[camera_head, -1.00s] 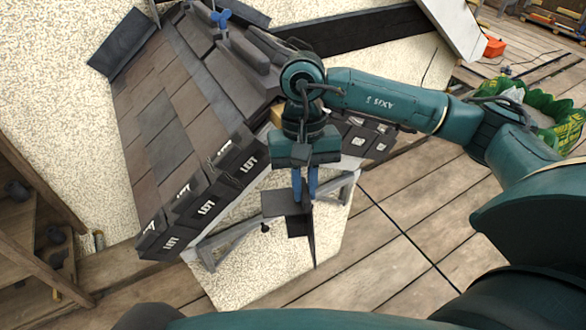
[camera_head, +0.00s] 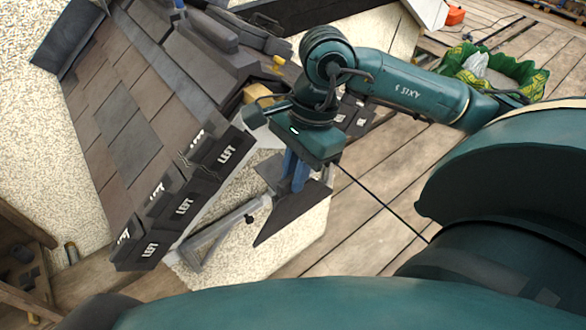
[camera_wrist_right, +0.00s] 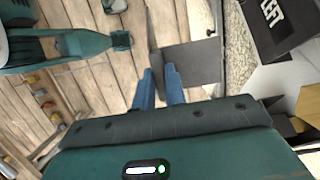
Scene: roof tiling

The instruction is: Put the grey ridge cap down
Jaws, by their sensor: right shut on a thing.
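The grey ridge cap (camera_head: 295,212), a dark angled piece with two flat wings, is held in my right gripper (camera_head: 296,180). The gripper's blue fingers are shut on it, and the cap hangs tilted off the roof's near right edge. In the right wrist view the cap (camera_wrist_right: 200,60) lies at the fingertips (camera_wrist_right: 160,76), with part of its edge hidden behind a finger. The model roof (camera_head: 125,140) has grey-brown tiles and a ridge with dark caps (camera_head: 210,32). My left gripper cannot be made out.
A grey support frame (camera_head: 222,235) stands under the eave, close to the held cap. Dark tiles marked LEFT (camera_head: 228,155) line the roof's near edge. Planked floor (camera_head: 365,215) lies open to the right.

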